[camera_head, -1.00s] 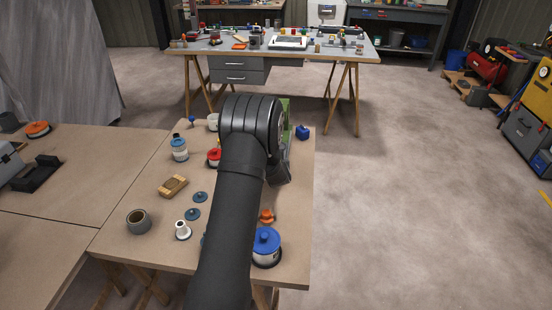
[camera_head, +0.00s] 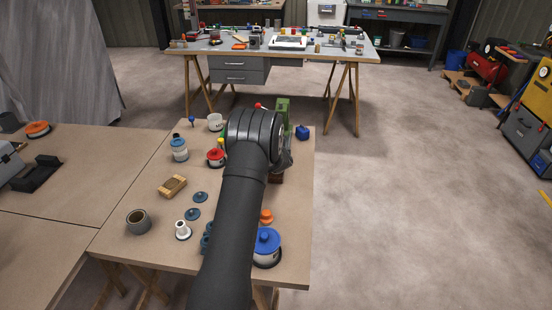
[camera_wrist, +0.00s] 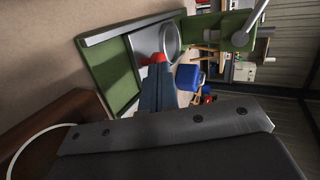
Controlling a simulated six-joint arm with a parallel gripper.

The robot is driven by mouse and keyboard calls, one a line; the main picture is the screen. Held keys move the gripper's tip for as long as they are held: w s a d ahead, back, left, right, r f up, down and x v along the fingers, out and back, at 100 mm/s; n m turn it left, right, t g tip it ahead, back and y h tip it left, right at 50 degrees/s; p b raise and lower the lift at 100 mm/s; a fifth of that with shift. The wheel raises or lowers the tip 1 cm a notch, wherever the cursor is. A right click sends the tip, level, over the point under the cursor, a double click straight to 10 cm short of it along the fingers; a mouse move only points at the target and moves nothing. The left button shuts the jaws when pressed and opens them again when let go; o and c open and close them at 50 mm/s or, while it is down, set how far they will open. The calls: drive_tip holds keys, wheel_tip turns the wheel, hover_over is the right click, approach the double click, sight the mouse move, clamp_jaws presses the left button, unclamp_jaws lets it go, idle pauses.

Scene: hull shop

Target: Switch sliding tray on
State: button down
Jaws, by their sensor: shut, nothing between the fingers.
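A green machine (camera_head: 283,104) stands at the far right part of the workbench, mostly hidden behind my arm in the head view. In the wrist view its green frame (camera_wrist: 118,75) shows with a grey metal rail (camera_wrist: 128,29), a round clear or metal ring and a green bracket (camera_wrist: 235,27) with a metal rod. I cannot tell which part is the sliding tray. My gripper (camera_wrist: 156,70) is shut and empty, its dark fingers pointing at the machine. A small red part (camera_wrist: 153,58) shows just at the fingertips; I cannot tell whether they touch it.
A blue block (camera_head: 302,132) stands right of the machine. A brown block (camera_wrist: 58,122) with a white cord is near my wrist. A blue-lidded pot (camera_head: 267,246), an orange knob (camera_head: 266,216) and a red pot (camera_head: 215,158) stand around my arm. Open floor lies right.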

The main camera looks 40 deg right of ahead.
drive_tip(key=shift+w+d, duration=1.65)
drive_tip(key=shift+s+a+r, duration=0.1)
drive_tip(key=shift+s+a, duration=0.25)
drive_tip(key=shift+s, duration=0.2)
drive_tip(key=v, duration=1.2)
drive_tip(key=shift+s+a, duration=0.25)
drive_tip(key=shift+s, duration=0.1)
drive_tip(key=x, duration=1.1)
drive_tip(key=shift+w+d, duration=0.15)
drive_tip(key=shift+w, duration=0.15)
drive_tip(key=shift+w+d+f, duration=0.25)
drive_tip(key=shift+w+d, duration=0.15)
drive_tip(key=shift+w, duration=0.15)
